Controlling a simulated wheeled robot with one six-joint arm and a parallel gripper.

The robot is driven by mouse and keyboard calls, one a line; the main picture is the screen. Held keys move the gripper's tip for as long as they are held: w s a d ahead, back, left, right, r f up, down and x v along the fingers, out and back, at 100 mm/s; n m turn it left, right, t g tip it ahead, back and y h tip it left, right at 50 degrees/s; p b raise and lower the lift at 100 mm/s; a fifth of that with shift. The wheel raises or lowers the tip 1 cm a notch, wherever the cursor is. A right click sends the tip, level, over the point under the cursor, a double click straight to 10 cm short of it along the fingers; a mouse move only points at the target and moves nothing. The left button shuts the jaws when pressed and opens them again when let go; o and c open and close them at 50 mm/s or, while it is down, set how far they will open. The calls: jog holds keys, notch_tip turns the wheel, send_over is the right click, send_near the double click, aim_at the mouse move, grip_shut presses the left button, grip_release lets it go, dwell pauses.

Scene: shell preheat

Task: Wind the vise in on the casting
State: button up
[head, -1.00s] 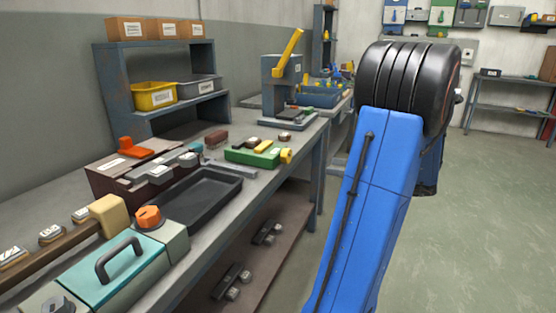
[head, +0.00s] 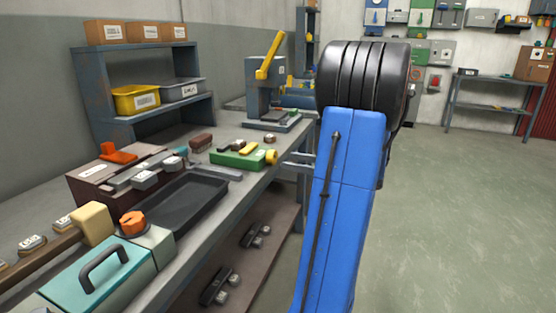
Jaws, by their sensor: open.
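A low green vise (head: 232,160) sits on the bench, with a yellow round knob (head: 271,157) on its right end and a yellow piece (head: 249,148) on top. I cannot tell which part, if any, is the casting. My gripper (head: 286,159) shows only as two thin grey fingers, apart and empty, coming out from behind my blue arm. They point left toward the knob, with a small gap in the picture. The rest of my gripper is hidden behind my arm.
A black tray (head: 183,228), a brown rack with grey blocks (head: 108,185) and a teal lidded box (head: 80,285) fill the near bench. A press with a yellow lever (head: 268,58) stands behind the vise. The floor at right is clear.

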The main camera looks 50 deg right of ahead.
aim_at(275, 158)
jog(key=shift+x, duration=3.1)
jog(key=c, duration=1)
